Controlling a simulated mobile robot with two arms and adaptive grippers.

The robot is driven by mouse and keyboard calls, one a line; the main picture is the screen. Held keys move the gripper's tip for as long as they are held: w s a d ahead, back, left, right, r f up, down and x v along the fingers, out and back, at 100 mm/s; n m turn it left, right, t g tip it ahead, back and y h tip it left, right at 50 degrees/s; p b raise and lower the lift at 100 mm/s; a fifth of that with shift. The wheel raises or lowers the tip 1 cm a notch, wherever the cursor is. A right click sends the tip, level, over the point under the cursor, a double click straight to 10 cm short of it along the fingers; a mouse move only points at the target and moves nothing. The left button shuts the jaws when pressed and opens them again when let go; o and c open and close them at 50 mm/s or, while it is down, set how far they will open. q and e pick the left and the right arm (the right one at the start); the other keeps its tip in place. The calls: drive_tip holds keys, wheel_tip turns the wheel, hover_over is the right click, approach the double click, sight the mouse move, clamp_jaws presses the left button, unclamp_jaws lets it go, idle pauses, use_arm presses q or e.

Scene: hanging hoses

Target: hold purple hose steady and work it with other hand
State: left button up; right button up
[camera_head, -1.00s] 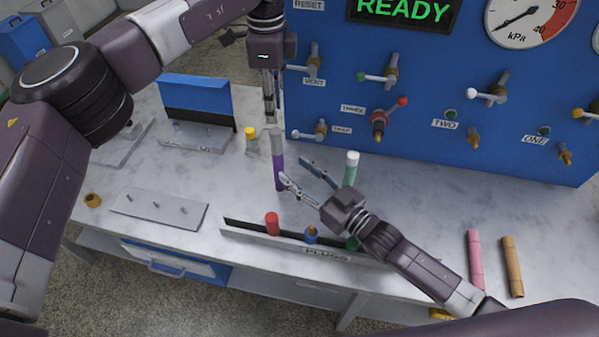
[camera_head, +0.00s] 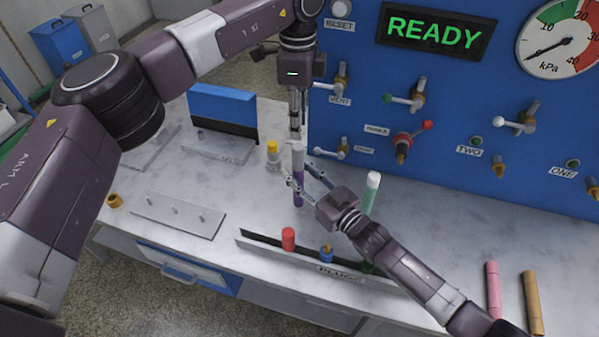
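The purple hose (camera_head: 298,196) with a grey upper end stands upright over the table's middle. Its foot appears to be at the tabletop. My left gripper (camera_head: 295,138) points straight down at its grey top. Its fingers look close together, but I cannot tell whether they grip the hose or are just above or behind it. My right gripper (camera_head: 301,176) comes in from the lower right, open. Its two fingertips lie on either side of the hose's middle in the picture. Whether they touch it is unclear.
A green hose (camera_head: 369,198) with a white top stands just right of my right gripper. The plug rack (camera_head: 262,244) runs in front. A yellow-topped piece (camera_head: 272,152) stands behind left. The blue panel (camera_head: 450,130) with valves rises behind. Pink (camera_head: 493,290) and tan (camera_head: 533,300) hoses are at right.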

sight(298, 154)
drive_tip(key=c, duration=0.7)
use_arm(q)
drive_tip(key=o, duration=0.3)
use_arm(e)
clamp_jaws()
use_arm(q)
drive_tip(key=shift+o, duration=0.3)
drive_tip(key=m, duration=0.1)
drive_tip(key=s+m, duration=0.1)
drive_tip(key=m, duration=0.1)
drive_tip(key=shift+f+m+t, duration=0.3)
drive_tip(key=shift+f+t, duration=0.1)
drive_tip(key=f+m+t, duration=0.1)
drive_tip(key=f+m, duration=0.2)
drive_tip(key=m, duration=0.1)
drive_tip(key=f+m+t, duration=0.1)
drive_tip(key=f+m, duration=0.2)
drive_tip(key=m, duration=0.1)
drive_tip(key=w+f+m+t, duration=0.1)
drive_tip(key=f+m, duration=0.3)
drive_tip(key=shift+t, duration=0.3)
drive_tip(key=shift+r, duration=0.1)
clamp_jaws()
